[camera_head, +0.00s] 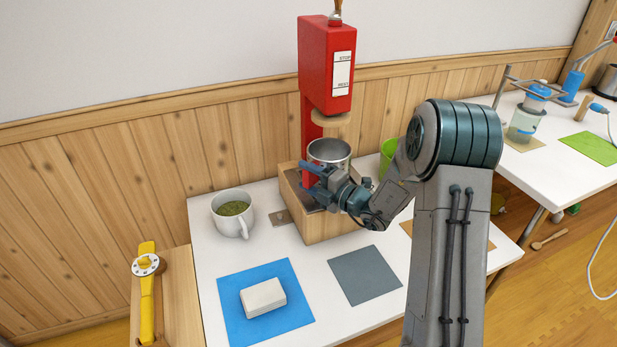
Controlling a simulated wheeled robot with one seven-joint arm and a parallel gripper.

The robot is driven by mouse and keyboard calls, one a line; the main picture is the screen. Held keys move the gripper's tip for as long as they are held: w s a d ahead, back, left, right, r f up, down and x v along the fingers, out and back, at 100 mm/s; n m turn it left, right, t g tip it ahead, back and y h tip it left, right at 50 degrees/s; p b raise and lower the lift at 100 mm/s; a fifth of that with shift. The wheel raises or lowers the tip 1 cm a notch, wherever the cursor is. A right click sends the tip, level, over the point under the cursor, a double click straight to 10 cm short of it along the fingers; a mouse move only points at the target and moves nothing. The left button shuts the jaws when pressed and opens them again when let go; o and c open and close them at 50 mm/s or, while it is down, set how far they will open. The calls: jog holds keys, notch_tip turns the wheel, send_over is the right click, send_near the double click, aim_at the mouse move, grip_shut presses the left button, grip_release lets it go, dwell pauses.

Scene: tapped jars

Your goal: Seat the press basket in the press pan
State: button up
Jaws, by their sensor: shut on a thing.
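The press basket, a shiny metal cylinder with an open top (329,150), is upright under the round wooden plate of the red press (327,62). My gripper (314,180) is at the basket's lower front side and is shut on it. The press pan seems to be set in the top of the wooden box base (322,228); my gripper and the basket hide most of it. I cannot tell whether the basket's bottom touches the pan or is above it.
A white mug with green contents (232,213) stands left of the press. A white block (263,298) lies on a blue mat (229,318). A grey mat (364,275) is bare. A green cup (388,152) stands behind my arm. A yellow tool (147,300) lies far left.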

jog(key=shift+f, duration=0.55)
jog(key=o, duration=1.4)
jog(key=shift+f, duration=0.1)
jog(key=shift+s+f+b, duration=0.15)
jog(key=shift+f+b, duration=0.05)
jog(key=shift+b, duration=0.1)
jog(key=shift+d, duration=0.15)
jog(key=p+v, duration=0.2)
jog(key=v, duration=0.5)
jog(key=shift+s+d, duration=0.15)
jog(key=shift+d, duration=0.05)
dwell(0.4)
jog(key=shift+r+p, duration=0.25)
jog(key=shift+p, duration=0.05)
